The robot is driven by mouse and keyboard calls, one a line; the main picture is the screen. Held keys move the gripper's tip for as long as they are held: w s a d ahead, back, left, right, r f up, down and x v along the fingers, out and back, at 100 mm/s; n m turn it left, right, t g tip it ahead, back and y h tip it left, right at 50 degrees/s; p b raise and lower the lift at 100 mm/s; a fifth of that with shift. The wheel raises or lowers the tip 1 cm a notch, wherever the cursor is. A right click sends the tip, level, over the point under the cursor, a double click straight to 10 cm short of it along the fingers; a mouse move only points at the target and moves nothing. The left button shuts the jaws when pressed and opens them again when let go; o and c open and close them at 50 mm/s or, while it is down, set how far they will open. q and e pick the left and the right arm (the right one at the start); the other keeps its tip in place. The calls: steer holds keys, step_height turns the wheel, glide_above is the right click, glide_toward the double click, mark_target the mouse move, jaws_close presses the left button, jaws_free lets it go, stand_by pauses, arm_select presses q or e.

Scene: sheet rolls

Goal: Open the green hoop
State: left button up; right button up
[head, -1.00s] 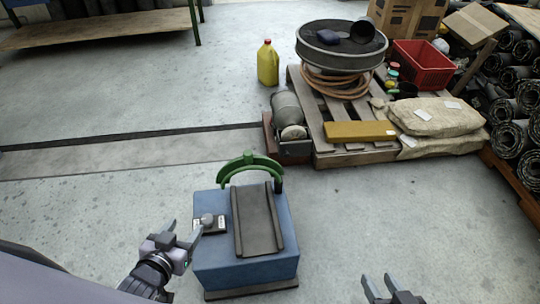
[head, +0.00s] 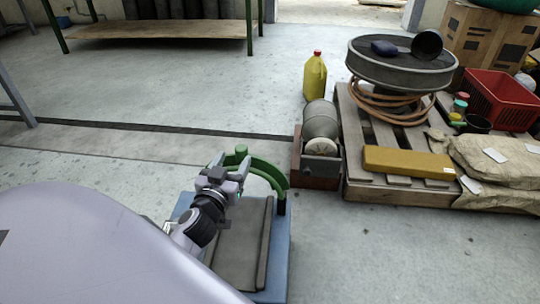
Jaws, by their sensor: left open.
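The green hoop (head: 267,170) arches over the far end of a blue block-shaped base (head: 278,256) with a dark grooved plate (head: 243,240) on top. A short green knob stands on the hoop's top left. My left gripper (head: 232,171) is open at the hoop's left part, with its fingers close to the knob; I cannot tell whether they touch it. My left arm hides the hoop's left leg and the left side of the base. My right gripper is not in view.
A wooden pallet (head: 362,190) at the right bears a round dark pan (head: 405,70), a yellow bar (head: 408,162) and sacks. A grey roller device (head: 321,125) and a yellow jug (head: 315,77) stand behind the base. Floor at the right front is clear.

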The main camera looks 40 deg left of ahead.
mark_target(243, 145)
arm_select(q)
steer(key=shift+w+f, duration=0.15)
steer(key=shift+w, duration=0.4)
steer(key=shift+x, duration=3.4)
steer(key=shift+a, duration=0.1)
jaws_close()
